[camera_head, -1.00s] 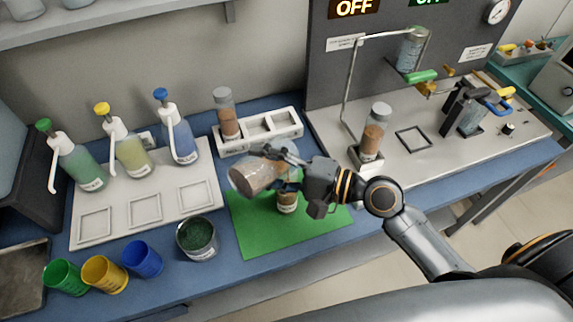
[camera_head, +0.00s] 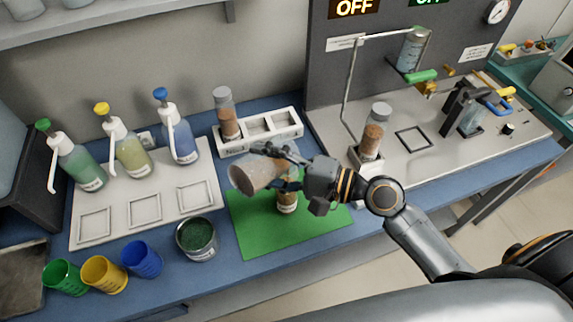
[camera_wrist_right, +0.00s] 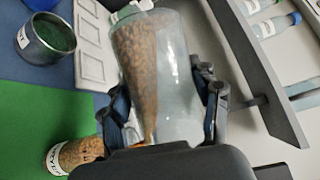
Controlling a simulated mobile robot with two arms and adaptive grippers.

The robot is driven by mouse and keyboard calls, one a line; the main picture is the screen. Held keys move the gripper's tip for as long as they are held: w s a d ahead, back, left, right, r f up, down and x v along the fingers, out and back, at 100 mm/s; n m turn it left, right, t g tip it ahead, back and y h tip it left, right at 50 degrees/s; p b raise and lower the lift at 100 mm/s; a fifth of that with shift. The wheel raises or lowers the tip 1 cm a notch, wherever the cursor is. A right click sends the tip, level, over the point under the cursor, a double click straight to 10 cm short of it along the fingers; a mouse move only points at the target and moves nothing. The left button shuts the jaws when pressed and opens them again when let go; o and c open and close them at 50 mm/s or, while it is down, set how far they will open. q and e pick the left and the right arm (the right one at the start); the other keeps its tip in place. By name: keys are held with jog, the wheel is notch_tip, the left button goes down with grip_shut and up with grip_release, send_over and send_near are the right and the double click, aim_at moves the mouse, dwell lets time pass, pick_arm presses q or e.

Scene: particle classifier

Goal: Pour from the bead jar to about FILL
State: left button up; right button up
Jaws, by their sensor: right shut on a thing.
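My right gripper (camera_head: 290,168) is shut on the clear bead jar (camera_head: 255,174), which is tilted on its side above the green mat (camera_head: 262,236). In the right wrist view the gripper fingers (camera_wrist_right: 165,110) flank this jar (camera_wrist_right: 174,50), and brown beads lie along one side inside it. A smaller jar with brown beads and a label (camera_head: 287,202) stands on the mat, partly hidden below the gripper; it also shows in the right wrist view (camera_wrist_right: 75,155). I cannot tell whether beads are falling, or see a fill mark. My left gripper is out of view.
A tin of dark green grains (camera_head: 197,239) stands left of the mat. A white rack (camera_head: 262,143) with a capped bead jar (camera_head: 226,112) is behind. Another capped jar (camera_head: 373,132) stands right. Pump bottles (camera_head: 128,148) and coloured cups (camera_head: 105,275) are at left.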

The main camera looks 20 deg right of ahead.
jog(key=shift+d+r+m, duration=0.1)
jog(key=shift+r+m, duration=0.05)
jog(key=shift+m, duration=0.15)
dwell(0.9)
jog(key=n, duration=0.1)
jog(key=f+n+h, duration=0.1)
jog(key=a+f+n, duration=0.1)
jog(key=shift+s+a+f+n, duration=0.1)
jog(key=shift+s+f+n, duration=0.05)
jog(key=shift+s+n, duration=0.15)
jog(key=shift+s+a+f+n+h, duration=0.15)
jog(key=shift+a+f+n+h, duration=0.15)
jog(key=shift+f+n+h, duration=0.3)
jog(key=s+a+f+n+t+h+p, duration=0.1)
jog(key=a+f+n+t+h+p, duration=0.1)
jog(key=f+n+h+p, duration=0.4)
jog(key=a+f+n+p, duration=0.1)
jog(key=n+p, duration=0.2)
jog(key=shift+s+f+n+h+p, duration=0.3)
jog(key=shift+s+n+p, duration=0.05)
jog(key=shift+n+p, duration=0.05)
jog(key=shift+a, duration=0.1)
